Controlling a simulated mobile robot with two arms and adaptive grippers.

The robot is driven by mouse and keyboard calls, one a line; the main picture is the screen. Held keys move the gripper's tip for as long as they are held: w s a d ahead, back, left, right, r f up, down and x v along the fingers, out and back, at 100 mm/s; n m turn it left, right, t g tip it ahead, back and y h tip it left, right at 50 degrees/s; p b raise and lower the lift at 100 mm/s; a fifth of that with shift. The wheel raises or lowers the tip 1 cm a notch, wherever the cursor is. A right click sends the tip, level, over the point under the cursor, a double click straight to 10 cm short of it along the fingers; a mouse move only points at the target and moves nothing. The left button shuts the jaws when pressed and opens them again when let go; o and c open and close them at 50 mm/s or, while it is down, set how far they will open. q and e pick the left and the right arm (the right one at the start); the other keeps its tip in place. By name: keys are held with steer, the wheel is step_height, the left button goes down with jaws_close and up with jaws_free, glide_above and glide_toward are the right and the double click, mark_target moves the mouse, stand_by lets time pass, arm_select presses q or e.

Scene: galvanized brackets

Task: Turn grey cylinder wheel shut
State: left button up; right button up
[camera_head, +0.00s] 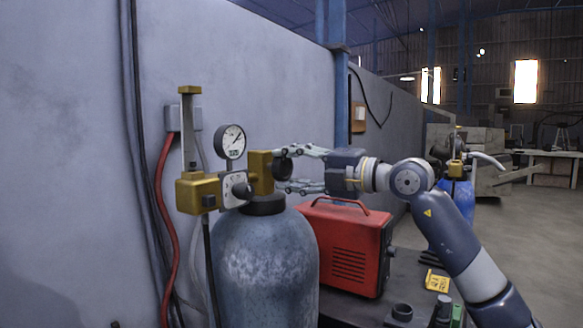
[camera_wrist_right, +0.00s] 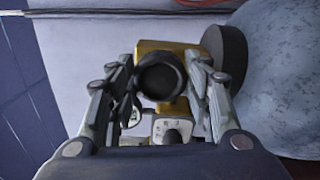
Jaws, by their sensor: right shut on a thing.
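A grey cylinder (camera_head: 265,255) stands upright in the head view, with a brass valve body (camera_head: 260,172) on its dark neck. Its small black wheel (camera_head: 283,167) is on the right side of the valve. My right gripper (camera_head: 285,169) reaches in from the right with its fingers around the wheel. In the right wrist view the round dark wheel (camera_wrist_right: 160,77) lies between the fingers, and the gripper (camera_wrist_right: 160,88) is shut on it. The cylinder (camera_wrist_right: 285,75) also shows at right there. My left gripper is not in view.
A pressure gauge (camera_head: 230,141) and a brass regulator (camera_head: 198,192) sit left of the valve, beside the wall. A red hose (camera_head: 162,220) hangs there. A red machine (camera_head: 347,245) stands right of the cylinder, below my right gripper. A blue cylinder (camera_head: 457,194) stands farther back.

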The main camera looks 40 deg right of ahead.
steer(key=m, duration=0.7)
stand_by(0.7)
steer(key=o, duration=1.1)
steer(key=shift+c, duration=0.2)
steer(key=shift+f, duration=0.1)
steer(key=shift+v, duration=2.3)
glide_toward(289, 170)
steer(key=shift+v, duration=1.4)
steer(key=shift+a, duration=0.1)
